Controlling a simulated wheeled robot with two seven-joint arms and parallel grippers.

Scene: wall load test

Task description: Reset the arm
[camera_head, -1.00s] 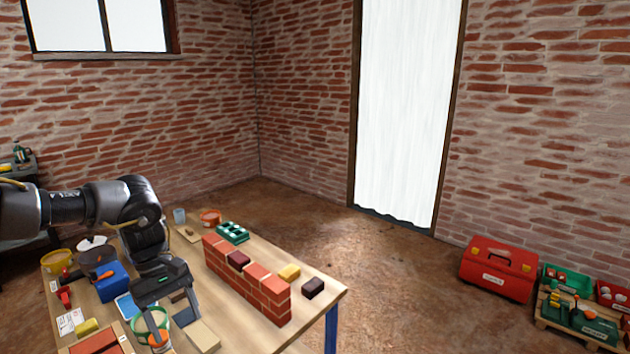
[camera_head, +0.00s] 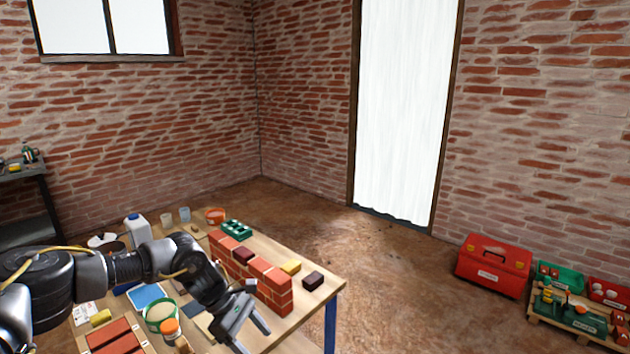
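My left arm comes in from the left, low across the table (camera_head: 318,285). My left gripper (camera_head: 254,340) hangs over the near side of the table, in front of a small brick wall (camera_head: 262,283). Its two fingers are spread apart and nothing shows between them. My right gripper is not in the picture.
A yellow block (camera_head: 291,267) and a dark block (camera_head: 313,281) lie behind the wall. A tub (camera_head: 161,316), a blue tablet (camera_head: 147,297) and a tray of red bricks (camera_head: 112,338) crowd the left side. A red toolbox (camera_head: 494,266) stands on the floor; the floor between is clear.

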